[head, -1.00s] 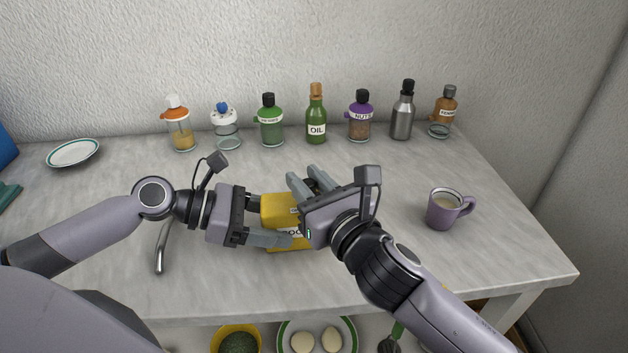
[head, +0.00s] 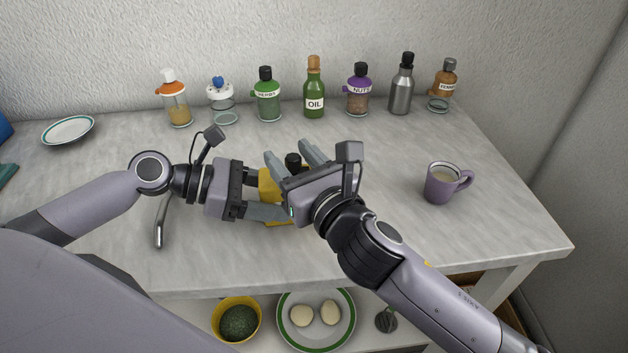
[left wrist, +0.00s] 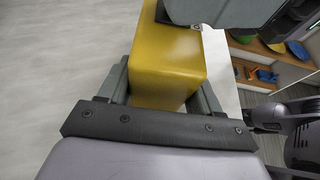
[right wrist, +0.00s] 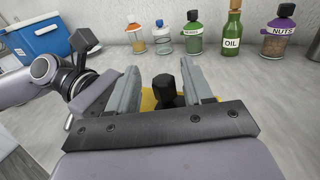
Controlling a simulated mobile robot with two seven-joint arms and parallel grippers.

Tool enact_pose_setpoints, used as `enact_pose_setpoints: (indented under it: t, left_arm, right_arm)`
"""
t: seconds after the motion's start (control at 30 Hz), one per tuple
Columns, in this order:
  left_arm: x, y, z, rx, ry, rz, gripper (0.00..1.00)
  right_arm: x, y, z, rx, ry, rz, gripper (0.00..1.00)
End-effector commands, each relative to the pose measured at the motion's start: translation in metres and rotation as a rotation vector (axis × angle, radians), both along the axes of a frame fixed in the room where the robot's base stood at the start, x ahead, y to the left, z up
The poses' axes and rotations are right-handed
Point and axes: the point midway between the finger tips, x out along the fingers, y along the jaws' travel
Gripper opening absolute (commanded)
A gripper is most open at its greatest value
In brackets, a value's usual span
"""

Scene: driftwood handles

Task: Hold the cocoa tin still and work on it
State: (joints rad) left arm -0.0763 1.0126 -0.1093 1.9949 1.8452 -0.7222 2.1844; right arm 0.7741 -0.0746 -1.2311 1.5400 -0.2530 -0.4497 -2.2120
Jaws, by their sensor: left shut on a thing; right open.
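The yellow cocoa tin (head: 268,190) stands on the worktop, mostly hidden behind my grippers. My left gripper (head: 279,194) is shut on its sides from the left. The left wrist view shows the tin (left wrist: 168,70) between its fingers. A black knob (head: 293,161) rises at the top of the tin. My right gripper (head: 289,153) is open over the tin. In the right wrist view the knob (right wrist: 170,92) stands between its spread fingers, apart from both. The tin's label is hidden.
A purple mug (head: 440,186) stands right of my right arm. Several bottles and jars, including the oil bottle (head: 314,90), line the wall. A plate (head: 68,131) lies at left. Below the worktop are a yellow bowl (head: 217,318) and a plate of round pale things (head: 316,343).

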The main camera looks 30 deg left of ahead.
Motion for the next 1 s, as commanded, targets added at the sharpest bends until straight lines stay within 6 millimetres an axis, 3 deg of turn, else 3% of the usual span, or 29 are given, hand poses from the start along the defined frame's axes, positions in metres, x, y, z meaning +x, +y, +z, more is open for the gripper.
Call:
enact_pose_setpoints:
  t: [0.7,1.0]
  left_arm:
    - [0.0,0.001,0.0,0.001,0.001,0.002,0.25]
    - [0.0,0.001,0.0,0.001,0.0,0.002,0.25]
  right_arm:
    - [-0.055,-0.082,-0.001,-0.001,0.002,0.002,0.51]
    - [-0.064,-0.094,-0.001,0.0,0.001,0.002,0.51]
